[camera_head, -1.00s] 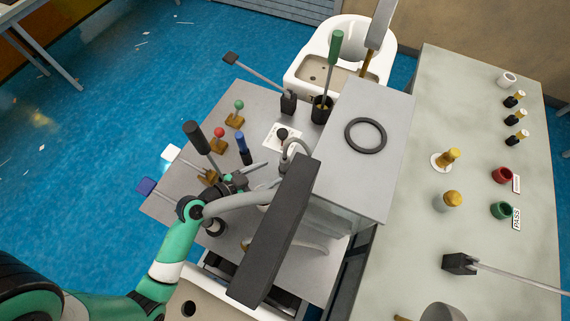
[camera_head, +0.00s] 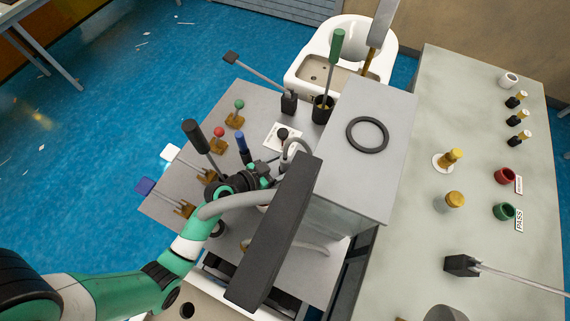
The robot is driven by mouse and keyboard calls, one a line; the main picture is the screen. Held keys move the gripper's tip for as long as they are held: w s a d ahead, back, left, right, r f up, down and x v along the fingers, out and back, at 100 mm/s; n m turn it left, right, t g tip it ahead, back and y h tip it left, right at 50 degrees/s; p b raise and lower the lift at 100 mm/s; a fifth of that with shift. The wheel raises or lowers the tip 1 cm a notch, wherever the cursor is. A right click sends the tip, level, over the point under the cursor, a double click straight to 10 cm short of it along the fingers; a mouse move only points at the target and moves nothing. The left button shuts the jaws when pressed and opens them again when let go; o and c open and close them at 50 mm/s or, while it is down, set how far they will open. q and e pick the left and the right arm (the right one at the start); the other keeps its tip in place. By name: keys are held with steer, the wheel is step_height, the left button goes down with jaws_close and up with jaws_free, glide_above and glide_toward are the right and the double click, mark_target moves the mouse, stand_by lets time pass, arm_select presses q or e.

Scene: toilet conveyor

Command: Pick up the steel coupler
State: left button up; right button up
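My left arm comes in from the lower left. Its gripper (camera_head: 268,167) is over the middle of the grey work table (camera_head: 175,208), close to the curved grey hose (camera_head: 297,146) and the blue-handled tool (camera_head: 243,147). The fingertips are small, dark and partly covered by my wrist, so I cannot tell whether they are open or shut. I cannot pick out the steel coupler with certainty; the clutter around the gripper and my wrist may hide it. My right gripper is not in view.
A long dark bar (camera_head: 274,231) stands just right of my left wrist. A grey box with a black ring (camera_head: 367,135) is beyond it. Upright handles, including green (camera_head: 239,105) and red (camera_head: 219,133) knobs, crowd the table's left side. A white toilet (camera_head: 350,35) stands behind.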

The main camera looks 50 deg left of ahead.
arm_select(q)
jaws_close()
stand_by(0.3)
step_height(320, 180, up, 28)
steer(key=p, duration=1.8)
steer(key=shift+p, duration=0.4)
